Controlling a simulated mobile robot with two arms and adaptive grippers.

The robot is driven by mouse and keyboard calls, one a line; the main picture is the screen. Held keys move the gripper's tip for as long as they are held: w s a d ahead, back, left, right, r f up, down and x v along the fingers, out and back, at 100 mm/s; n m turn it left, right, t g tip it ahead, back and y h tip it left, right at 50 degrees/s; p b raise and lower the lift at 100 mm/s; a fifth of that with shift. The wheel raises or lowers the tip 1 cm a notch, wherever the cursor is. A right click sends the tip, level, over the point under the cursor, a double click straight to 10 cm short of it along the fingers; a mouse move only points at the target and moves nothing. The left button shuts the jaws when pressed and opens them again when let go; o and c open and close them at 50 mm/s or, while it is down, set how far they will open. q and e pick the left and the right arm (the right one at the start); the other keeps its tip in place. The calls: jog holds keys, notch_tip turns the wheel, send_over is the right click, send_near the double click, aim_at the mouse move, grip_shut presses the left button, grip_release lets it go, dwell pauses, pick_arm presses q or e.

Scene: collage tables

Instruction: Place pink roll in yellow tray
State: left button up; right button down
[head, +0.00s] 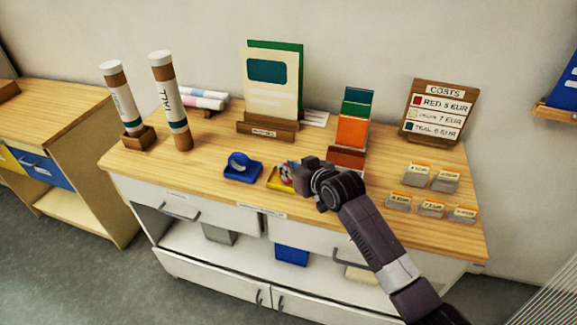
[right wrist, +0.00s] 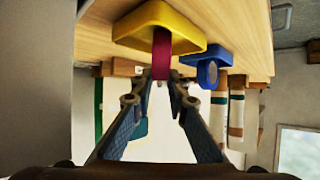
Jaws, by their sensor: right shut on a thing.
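The yellow tray (head: 273,184) lies on the wooden tabletop near its front edge, partly covered by my right gripper (head: 291,174). The right gripper is shut on the pink roll (head: 285,172), of which only a small part shows in the head view. In the right wrist view, which looks upside down, the dark pink roll (right wrist: 161,56) is upright between the fingertips (right wrist: 161,78). It overlaps the yellow tray (right wrist: 140,22) there. I cannot tell whether it touches the tray floor. My left gripper is not in view.
A blue tray (head: 241,177) with a blue roll (head: 238,161) stands just left of the yellow tray. Two tall tubes stand at the left. An orange and green card holder (head: 353,132) is close behind my gripper. Small tagged blocks (head: 415,177) sit at the right.

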jog(key=c, duration=1.9)
grip_release()
jog(key=shift+s, duration=0.1)
jog(key=b+v, duration=0.1)
jog(key=v, duration=1.1)
